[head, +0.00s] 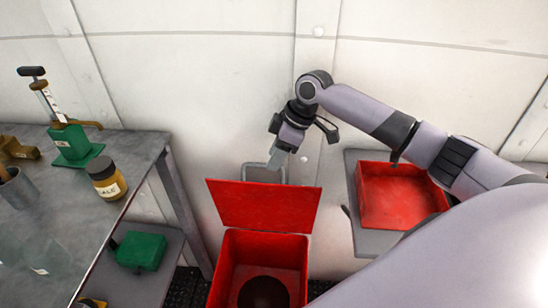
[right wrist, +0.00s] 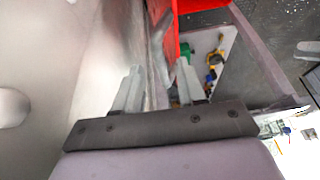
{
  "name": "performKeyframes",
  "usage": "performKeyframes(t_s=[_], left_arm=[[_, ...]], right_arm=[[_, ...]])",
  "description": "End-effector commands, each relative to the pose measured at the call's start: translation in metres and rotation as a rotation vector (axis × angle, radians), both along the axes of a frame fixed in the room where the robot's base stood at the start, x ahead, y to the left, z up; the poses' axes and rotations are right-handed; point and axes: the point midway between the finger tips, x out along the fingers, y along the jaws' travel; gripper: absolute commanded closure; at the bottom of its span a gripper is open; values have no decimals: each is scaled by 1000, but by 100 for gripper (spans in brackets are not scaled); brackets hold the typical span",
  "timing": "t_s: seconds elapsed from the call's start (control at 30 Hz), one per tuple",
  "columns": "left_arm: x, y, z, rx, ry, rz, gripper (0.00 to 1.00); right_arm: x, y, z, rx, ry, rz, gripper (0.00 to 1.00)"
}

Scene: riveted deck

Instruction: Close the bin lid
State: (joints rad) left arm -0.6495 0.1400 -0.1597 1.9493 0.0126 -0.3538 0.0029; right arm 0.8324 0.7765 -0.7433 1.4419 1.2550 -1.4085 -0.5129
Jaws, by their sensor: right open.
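The red bin (head: 231,262) stands on the floor at the bottom middle of the head view. Its red lid (head: 262,205) is open, standing up and leaning back from the rear edge. My right gripper (head: 276,158) is above and behind the lid's top edge, near the wall, pointing down. In the right wrist view its two fingers (right wrist: 158,68) are spread with nothing held between them. A red part of the bin or lid (right wrist: 176,40) shows just beyond the fingers; I cannot tell whether they touch it. My left gripper is not in view.
A dark round thing (head: 263,292) lies inside the bin. A grey container (head: 264,173) shows behind the lid. A metal table (head: 95,220) with a jar (head: 107,180) and a green-based tool (head: 72,147) stands left. A red tray (head: 395,195) sits on a grey surface at right. The white wall is close behind.

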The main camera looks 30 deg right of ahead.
Motion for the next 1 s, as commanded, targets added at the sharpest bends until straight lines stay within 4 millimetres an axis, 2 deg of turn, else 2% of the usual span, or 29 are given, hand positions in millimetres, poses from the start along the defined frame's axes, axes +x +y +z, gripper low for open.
performKeyframes(t_s=[0.13,0.4,0.43,0.53,0.57,1.0], left_arm=[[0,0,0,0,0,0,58],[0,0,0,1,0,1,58],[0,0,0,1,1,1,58],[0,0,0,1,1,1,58],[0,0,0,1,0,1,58],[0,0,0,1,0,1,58]], right_arm=[[2,4,-11,1,0,0,60],[3,5,-13,0,-1,0,60],[3,5,-13,0,-1,0,63],[3,5,-13,1,-1,0,96],[3,5,-13,1,-1,0,100],[5,4,-14,-8,-13,0,100]])
